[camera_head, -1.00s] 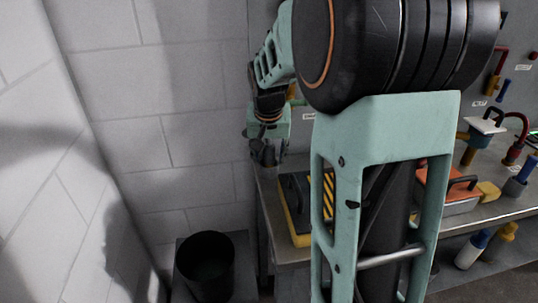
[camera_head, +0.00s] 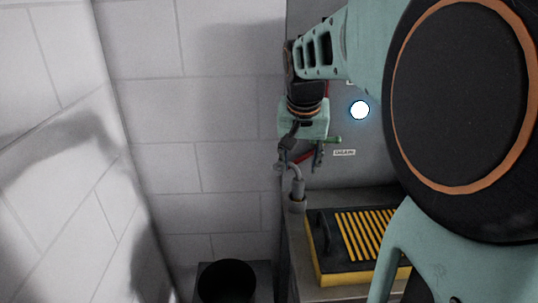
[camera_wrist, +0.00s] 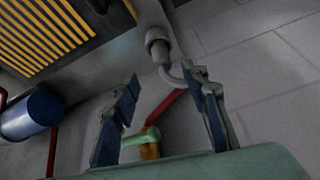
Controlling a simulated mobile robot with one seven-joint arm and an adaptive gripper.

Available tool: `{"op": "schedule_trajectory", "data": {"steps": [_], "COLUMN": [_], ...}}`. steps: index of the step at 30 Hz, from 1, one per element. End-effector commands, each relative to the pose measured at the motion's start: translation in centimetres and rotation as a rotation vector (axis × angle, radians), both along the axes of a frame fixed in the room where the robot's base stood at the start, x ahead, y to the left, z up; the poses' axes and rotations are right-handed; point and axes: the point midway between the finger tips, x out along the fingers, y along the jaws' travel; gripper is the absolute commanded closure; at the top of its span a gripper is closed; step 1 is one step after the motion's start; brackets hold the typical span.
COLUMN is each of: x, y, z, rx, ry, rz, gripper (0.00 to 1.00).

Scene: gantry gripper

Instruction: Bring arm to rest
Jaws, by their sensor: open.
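My gripper (camera_head: 302,160) hangs below my teal arm near the bench's left end in the head view. In the wrist view its two dark fingers (camera_wrist: 165,85) are spread apart, with nothing held between them. A grey hooked piece (camera_head: 297,186) stands at the bench's corner below the gripper. My large arm joint hides much of the right side of the head view.
A yellow-and-black striped case (camera_head: 361,236) lies on the bench (camera_head: 308,289). A dark bin (camera_head: 227,282) stands left of the bench. A green-and-red tool (camera_wrist: 147,138) and a blue cylinder (camera_wrist: 30,115) show in the wrist view. White block walls (camera_head: 190,100) close the left side.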

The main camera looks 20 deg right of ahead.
Motion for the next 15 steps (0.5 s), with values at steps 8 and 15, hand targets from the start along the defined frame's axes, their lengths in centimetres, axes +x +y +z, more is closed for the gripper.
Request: {"op": "schedule_trajectory", "data": {"steps": [8,15], "x": [0.0,1.5], "y": [0.0,1.3], "z": [0.1,0.1], "rx": [0.000,-0.010], "ry": [0.000,-0.052], "rz": [0.000,0.055], "gripper": [0.59,0.59]}}
